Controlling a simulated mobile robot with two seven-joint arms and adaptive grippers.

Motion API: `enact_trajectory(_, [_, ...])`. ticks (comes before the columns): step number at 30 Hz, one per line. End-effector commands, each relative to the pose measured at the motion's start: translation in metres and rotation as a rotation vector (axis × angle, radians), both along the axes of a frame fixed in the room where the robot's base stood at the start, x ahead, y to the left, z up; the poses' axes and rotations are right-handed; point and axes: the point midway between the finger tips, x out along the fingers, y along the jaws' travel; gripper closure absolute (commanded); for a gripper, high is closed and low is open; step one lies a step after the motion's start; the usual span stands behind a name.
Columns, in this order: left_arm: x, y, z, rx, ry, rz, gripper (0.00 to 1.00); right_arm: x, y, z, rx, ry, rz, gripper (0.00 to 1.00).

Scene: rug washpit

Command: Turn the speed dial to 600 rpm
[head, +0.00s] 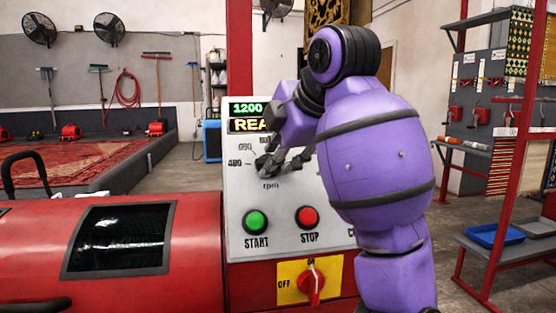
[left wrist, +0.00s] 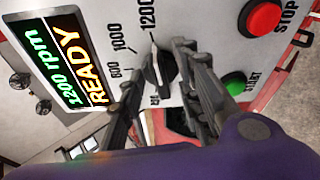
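The black speed dial (left wrist: 160,70) sits on the light grey control panel (head: 245,195). In the left wrist view its white pointer line points toward the 1200 mark. The display (left wrist: 62,62) reads 1200 rpm and READY; it is partly covered in the head view (head: 247,107). My left gripper (left wrist: 163,72) has its fingers spread, one on each side of the dial. The right-hand finger is very close to the knob; contact cannot be told. In the head view the left gripper (head: 283,163) is over the dial, and my purple arm hides the panel's right part. My right gripper is not in view.
Below the dial are a green START button (head: 256,222) and a red STOP button (head: 307,217). A red rotary switch (head: 312,283) on a yellow plate is lower. The red machine drum (head: 40,250) is at left. Shelving (head: 500,110) stands at right.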

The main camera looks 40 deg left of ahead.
Motion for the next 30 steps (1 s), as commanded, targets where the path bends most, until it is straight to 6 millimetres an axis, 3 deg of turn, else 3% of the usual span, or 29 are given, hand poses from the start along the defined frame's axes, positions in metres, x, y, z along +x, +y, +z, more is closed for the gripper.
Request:
enact_trajectory(9, [0.001,0.003,-0.002,0.001,-0.001,-0.001,0.69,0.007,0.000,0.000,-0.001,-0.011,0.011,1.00])
enact_trajectory(17, [0.001,0.002,-0.002,0.000,-0.001,-0.001,1.00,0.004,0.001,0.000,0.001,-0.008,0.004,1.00])
enact_trajectory(30, [0.001,0.002,0.001,-0.031,-0.035,0.036,1.00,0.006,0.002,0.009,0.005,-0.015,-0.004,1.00])
